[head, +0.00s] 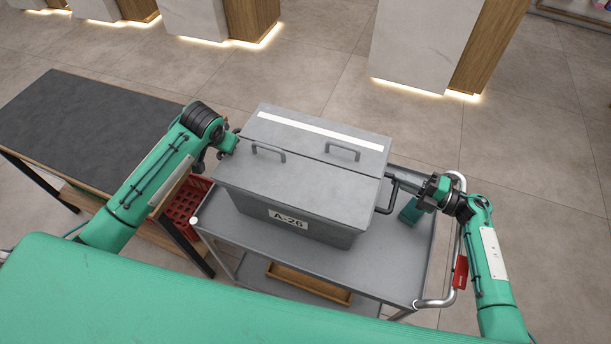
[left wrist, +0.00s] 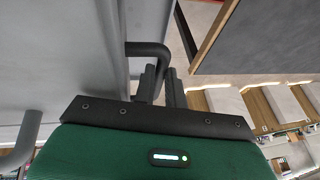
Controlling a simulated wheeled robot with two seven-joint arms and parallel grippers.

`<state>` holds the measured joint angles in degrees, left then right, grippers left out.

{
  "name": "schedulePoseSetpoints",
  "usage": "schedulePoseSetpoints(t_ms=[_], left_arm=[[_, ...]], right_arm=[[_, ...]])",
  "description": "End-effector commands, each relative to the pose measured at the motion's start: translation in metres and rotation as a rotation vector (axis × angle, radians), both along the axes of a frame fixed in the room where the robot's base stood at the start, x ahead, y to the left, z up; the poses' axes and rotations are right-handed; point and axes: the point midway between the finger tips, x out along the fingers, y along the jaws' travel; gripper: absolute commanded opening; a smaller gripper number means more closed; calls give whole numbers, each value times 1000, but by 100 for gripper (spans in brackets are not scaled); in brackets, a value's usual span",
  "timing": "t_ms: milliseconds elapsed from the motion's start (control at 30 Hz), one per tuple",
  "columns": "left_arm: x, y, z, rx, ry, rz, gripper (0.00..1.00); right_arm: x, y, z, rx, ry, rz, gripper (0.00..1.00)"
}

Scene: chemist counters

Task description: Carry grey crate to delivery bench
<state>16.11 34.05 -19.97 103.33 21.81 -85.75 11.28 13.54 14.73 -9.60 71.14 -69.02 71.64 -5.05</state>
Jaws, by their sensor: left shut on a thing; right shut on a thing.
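The grey crate (head: 300,190) is a lidded box with a white stripe, two handles on top and an "A-26" label. It is at the grey trolley's top; I cannot tell whether its base touches. My left gripper (head: 229,150) is at its left side, partly hidden by the arm. In the left wrist view the left gripper's fingers (left wrist: 161,84) are closed on the crate's dark side handle (left wrist: 147,48). My right gripper (head: 408,200) is shut on the right side handle (head: 390,187). No bench is marked as the delivery bench.
The grey trolley (head: 290,252) has a push handle (head: 459,235) at right and a wooden tray (head: 300,283) below. A dark-topped bench (head: 85,125) stands close at left, with a red crate (head: 183,208) beside the trolley. White counters (head: 425,45) stand behind; open floor lies right.

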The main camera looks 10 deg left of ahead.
Motion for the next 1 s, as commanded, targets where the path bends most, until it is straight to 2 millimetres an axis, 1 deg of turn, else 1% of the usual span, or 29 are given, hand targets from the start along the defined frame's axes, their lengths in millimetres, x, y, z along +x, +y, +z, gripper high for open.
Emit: schedulePoseSetpoints(t_ms=[33, 267, 700, 1000], left_arm=[[1, 1, 5, 1, -5, 1, 0], [2, 1, 16, 0, -6, 0, 0], [2, 1, 46, 0, -6, 0, 0], [1, 1, 52, 0, -6, 0, 0]], right_arm=[[1, 0, 4, 3, -2, -1, 0], [1, 0, 16, 2, -3, 0, 0], [1, 0, 46, 4, -3, 0, 0], [1, 0, 53, 4, -3, 0, 0]])
